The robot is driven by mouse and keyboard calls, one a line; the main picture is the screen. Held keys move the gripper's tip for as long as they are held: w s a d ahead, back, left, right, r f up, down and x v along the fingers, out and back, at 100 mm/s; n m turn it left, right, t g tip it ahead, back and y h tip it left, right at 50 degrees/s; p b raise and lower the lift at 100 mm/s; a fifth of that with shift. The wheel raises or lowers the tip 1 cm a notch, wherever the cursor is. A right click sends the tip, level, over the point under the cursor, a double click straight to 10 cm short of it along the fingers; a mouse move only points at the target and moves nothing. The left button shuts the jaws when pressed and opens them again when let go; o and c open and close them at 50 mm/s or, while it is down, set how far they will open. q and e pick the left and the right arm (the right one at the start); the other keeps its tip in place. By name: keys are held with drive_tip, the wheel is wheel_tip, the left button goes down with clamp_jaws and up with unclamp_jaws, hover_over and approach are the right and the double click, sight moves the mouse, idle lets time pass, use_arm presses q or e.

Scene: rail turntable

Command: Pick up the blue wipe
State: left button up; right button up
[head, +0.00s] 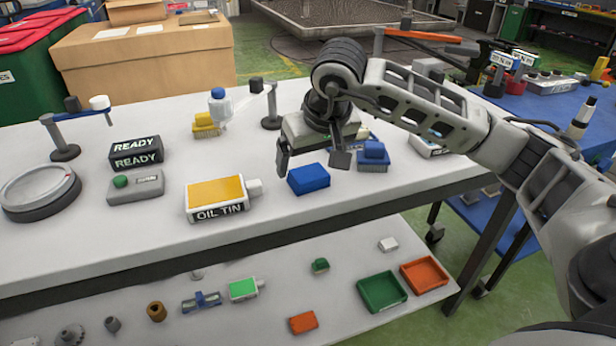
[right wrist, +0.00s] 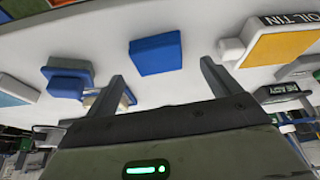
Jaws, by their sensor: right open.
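The blue wipe (head: 308,179) is a small blue block lying flat near the front edge of the white table top (head: 120,245). It also shows in the right wrist view (right wrist: 156,53), beyond the fingertips and between their lines. My right gripper (head: 312,163) is open and empty, above and just behind the wipe, with its fingers spread wider than the wipe. It also shows in the right wrist view (right wrist: 161,70). No contact with the wipe is visible. My left gripper is not in view.
An oil tin (head: 216,197) lies left of the wipe, and a blue-topped brush (head: 373,155) sits close on its right. A yellow brush (head: 206,125) and bottle (head: 221,105) stand behind. A lower shelf (head: 340,250) holds trays.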

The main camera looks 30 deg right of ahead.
sight(308, 172)
drive_tip(key=x, duration=0.3)
drive_tip(key=shift+s+f, duration=0.1)
drive_tip(key=shift+f, duration=0.1)
drive_tip(key=shift+c, duration=0.3)
drive_tip(key=c, duration=1)
drive_tip(key=shift+r, duration=0.1)
drive_tip(key=shift+r, duration=0.55)
drive_tip(key=s+a+r+b, duration=0.1)
drive_tip(key=s+a+r, duration=0.1)
drive_tip(key=s+r, duration=0.9)
drive_tip(key=s, duration=0.3)
drive_tip(key=shift+r, duration=0.4)
